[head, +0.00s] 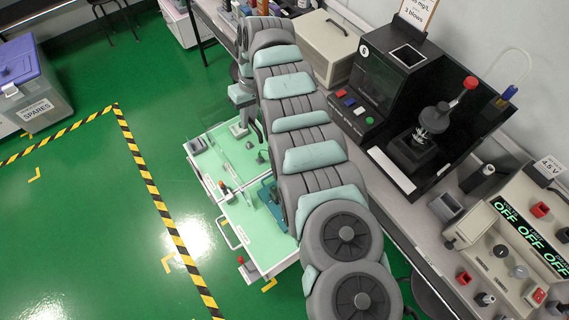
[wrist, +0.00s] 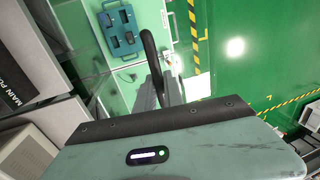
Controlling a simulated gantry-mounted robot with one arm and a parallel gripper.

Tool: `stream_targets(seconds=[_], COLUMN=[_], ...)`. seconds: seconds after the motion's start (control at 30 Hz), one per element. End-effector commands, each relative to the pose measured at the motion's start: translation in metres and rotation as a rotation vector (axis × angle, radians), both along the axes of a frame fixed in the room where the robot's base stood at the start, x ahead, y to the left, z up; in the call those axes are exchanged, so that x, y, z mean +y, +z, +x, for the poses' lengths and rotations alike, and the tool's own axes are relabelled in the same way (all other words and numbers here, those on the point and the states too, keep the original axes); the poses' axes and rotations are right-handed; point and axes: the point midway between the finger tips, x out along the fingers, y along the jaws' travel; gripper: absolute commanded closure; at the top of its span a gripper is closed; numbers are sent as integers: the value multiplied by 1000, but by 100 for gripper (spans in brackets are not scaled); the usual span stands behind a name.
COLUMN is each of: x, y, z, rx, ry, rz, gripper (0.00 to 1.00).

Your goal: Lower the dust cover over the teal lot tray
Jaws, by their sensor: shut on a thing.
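The teal lot tray (wrist: 122,35) holds several dark parts and lies on a mint-green cart top (head: 237,222). In the head view the tray (head: 271,194) is partly hidden by my arm. The cover's see-through walls show faintly in the head view (head: 213,142), over the cart top. I cannot tell its exact height or whether it lines up with the tray.
A workbench with a black tester (head: 380,85) and a voltage panel (head: 520,235) runs along the right. Open green floor with striped tape (head: 150,185) lies left; a spares bin (head: 35,90) stands far left.

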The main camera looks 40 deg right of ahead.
Motion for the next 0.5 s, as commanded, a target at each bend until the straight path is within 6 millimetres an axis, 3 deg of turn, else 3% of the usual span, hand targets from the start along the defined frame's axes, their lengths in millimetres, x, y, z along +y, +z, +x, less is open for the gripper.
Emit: stream_targets(seconds=[0.03, 0.5], x=[-7, -55], y=[-26, -168], z=[-6, -68], rx=[0, -1], ry=[-4, -6], rz=[2, 2], gripper=[100, 100])
